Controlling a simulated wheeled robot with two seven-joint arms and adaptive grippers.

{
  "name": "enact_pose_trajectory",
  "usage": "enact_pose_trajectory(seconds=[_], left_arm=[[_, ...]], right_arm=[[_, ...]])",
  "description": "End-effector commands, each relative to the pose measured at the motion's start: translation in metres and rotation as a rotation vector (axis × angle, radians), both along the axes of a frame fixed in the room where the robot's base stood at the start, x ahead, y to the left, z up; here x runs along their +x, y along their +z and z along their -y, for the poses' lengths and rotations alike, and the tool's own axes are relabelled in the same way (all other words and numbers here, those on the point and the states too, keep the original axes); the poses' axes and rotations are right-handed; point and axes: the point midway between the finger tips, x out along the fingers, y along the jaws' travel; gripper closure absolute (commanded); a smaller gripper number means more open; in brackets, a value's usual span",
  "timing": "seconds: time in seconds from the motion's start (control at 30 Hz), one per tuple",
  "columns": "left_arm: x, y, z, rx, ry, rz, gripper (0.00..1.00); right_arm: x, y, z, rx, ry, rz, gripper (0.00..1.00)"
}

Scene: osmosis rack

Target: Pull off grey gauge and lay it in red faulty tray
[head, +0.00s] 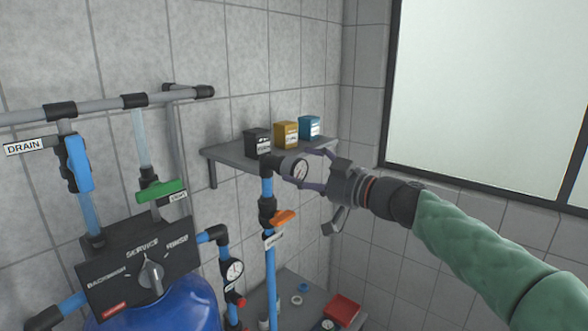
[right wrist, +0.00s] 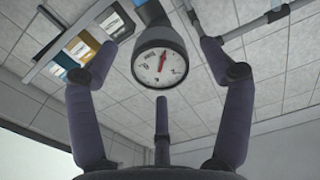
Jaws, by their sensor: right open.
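The grey gauge (head: 295,167) sits at the top of the blue pipe by the shelf, with its white dial facing my right gripper. In the right wrist view the gauge (right wrist: 160,62) shows its dial and red needle between the spread fingers. My right gripper (head: 318,168) is open, its fingers reaching to either side of the gauge. From the wrist view the fingers look apart from it. My left gripper is not in view.
A shelf (head: 225,154) behind the gauge holds black (head: 258,142), yellow (head: 286,135) and blue (head: 310,127) boxes. An orange valve handle (head: 281,218) is below the gauge. Another gauge (head: 234,270) is on the lower pipe. A control panel (head: 120,275) and pipes fill the left.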

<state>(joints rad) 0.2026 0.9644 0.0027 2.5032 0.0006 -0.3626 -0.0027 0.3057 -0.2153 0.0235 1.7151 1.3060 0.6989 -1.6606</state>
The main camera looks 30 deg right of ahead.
Motion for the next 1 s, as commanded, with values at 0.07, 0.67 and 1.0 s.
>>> enact_pose_trajectory(seconds=[0.07, 0.67, 1.0], left_arm=[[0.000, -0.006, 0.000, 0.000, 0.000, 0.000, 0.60], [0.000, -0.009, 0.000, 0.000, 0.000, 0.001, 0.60], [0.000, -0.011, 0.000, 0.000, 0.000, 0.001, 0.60]], right_arm=[[0.007, -0.002, -0.003, -0.001, 0.001, 0.000, 0.19], [0.019, 0.000, -0.007, 0.000, -0.001, 0.000, 0.19], [0.019, 0.000, -0.008, -0.001, -0.001, 0.001, 0.19]])
